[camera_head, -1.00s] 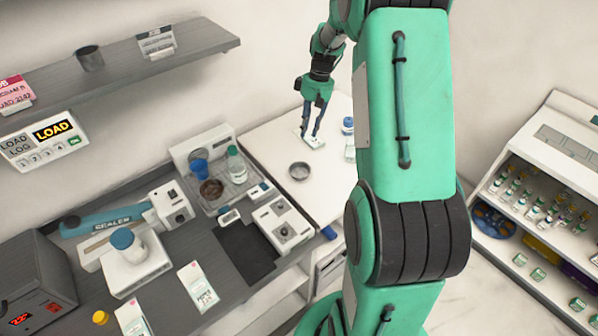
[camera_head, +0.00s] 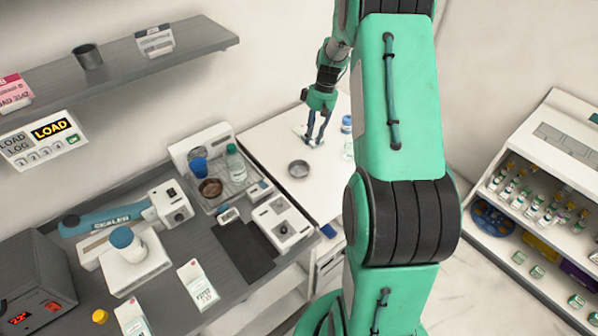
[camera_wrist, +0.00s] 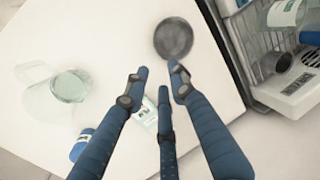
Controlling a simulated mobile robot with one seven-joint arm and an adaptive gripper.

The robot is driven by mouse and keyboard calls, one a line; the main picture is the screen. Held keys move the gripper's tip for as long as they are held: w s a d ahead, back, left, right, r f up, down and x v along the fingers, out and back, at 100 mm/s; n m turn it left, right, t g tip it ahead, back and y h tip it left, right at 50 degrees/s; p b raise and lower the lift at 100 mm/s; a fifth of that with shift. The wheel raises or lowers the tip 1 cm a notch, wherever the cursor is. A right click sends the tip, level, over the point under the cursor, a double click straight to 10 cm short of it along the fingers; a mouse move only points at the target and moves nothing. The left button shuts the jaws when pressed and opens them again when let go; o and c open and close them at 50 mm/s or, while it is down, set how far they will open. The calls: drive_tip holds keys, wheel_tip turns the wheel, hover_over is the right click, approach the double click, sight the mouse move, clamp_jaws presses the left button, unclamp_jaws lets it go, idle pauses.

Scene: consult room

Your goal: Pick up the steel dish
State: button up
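The steel dish (camera_head: 298,169) is a small round grey dish on the white table (camera_head: 272,140) in the head view. In the wrist view the dish (camera_wrist: 173,38) lies just beyond the fingertips, at upper centre. My gripper (camera_head: 312,140) is above the table, behind the dish in the head view. In the wrist view my gripper (camera_wrist: 158,75) has its blue fingers spread apart, with nothing between the tips. The gripper is apart from the dish, and the dish is fully visible.
A blue-capped bottle (camera_head: 347,125) stands right of the gripper. A clear jug (camera_wrist: 65,88) and a small label or box (camera_wrist: 147,112) show in the wrist view. A rack tray (camera_head: 240,178) with a blue cup (camera_head: 198,168) and clear bottle (camera_head: 235,163) stands left.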

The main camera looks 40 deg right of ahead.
approach(299, 170)
drive_tip(key=shift+s+d+f+b, duration=0.15)
drive_tip(key=shift+d+f, duration=0.2)
drive_tip(key=shift+d, duration=0.25)
drive_tip(key=shift+s+d+f+b, duration=0.15)
drive_tip(key=shift+d+f, duration=0.15)
drive_tip(key=shift+d, duration=0.3)
drive_tip(key=shift+w+f, duration=0.1)
drive_tip(key=shift+b+x, duration=0.45)
drive_tip(key=shift+x, duration=2.1)
drive_tip(key=shift+a, duration=0.1)
clamp_jaws()
